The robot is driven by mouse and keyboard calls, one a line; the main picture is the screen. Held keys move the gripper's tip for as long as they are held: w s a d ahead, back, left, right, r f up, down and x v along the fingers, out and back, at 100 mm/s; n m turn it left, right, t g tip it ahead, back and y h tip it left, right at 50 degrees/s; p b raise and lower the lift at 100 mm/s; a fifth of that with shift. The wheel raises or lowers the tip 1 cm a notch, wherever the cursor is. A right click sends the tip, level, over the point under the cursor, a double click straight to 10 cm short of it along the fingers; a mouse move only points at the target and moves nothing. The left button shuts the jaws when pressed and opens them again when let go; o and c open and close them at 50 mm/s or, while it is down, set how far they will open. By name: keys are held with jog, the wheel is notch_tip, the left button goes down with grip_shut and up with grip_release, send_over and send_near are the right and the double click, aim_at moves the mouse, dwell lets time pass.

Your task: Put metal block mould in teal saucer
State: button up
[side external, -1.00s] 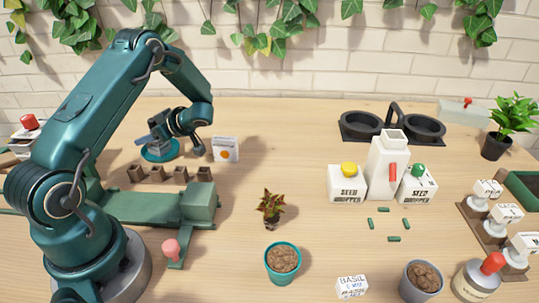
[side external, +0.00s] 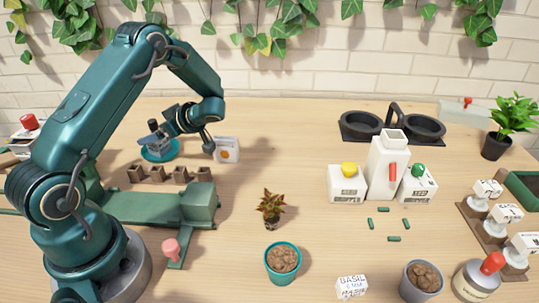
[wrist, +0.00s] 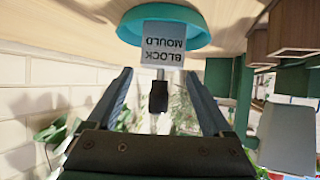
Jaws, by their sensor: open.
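The teal saucer (side external: 160,154) lies on the table behind the row of small pots; it also shows at the top of the wrist view (wrist: 198,20). The metal block mould (wrist: 163,46) is a grey block lettered BLOCK MOULD, with a dark handle pointing toward my gripper. It appears to stand in the saucer. My gripper (wrist: 160,80) is open, with its fingers apart on either side of the handle and not visibly touching it. In the side view my gripper and wrist partly hide the mould and saucer.
A row of brown pots (side external: 170,174) stands in front of the saucer. A white card with an orange spot (side external: 227,150) stands just right of my wrist. A small plant (side external: 271,207) and a teal pot (side external: 283,263) are farther forward. The table between card and seed boxes is clear.

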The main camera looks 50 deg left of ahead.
jog(key=v, duration=0.8)
jog(key=s+d+r+m+t+h, duration=0.2)
jog(key=s+d+m+t+h, duration=0.1)
jog(key=d+m, duration=0.4)
jog(key=s+d+r+m+t+h, duration=0.3)
jog(key=d+m+t+h, duration=0.1)
jog(key=d+m, duration=0.4)
jog(key=s+d+r+m+t+h, duration=0.3)
jog(key=d+m+h, duration=0.1)
jog(key=d+m, duration=0.3)
jog(key=shift+s+d+m, duration=0.2)
jog(key=shift+d+m, duration=0.1)
jog(key=shift+d, duration=0.6)
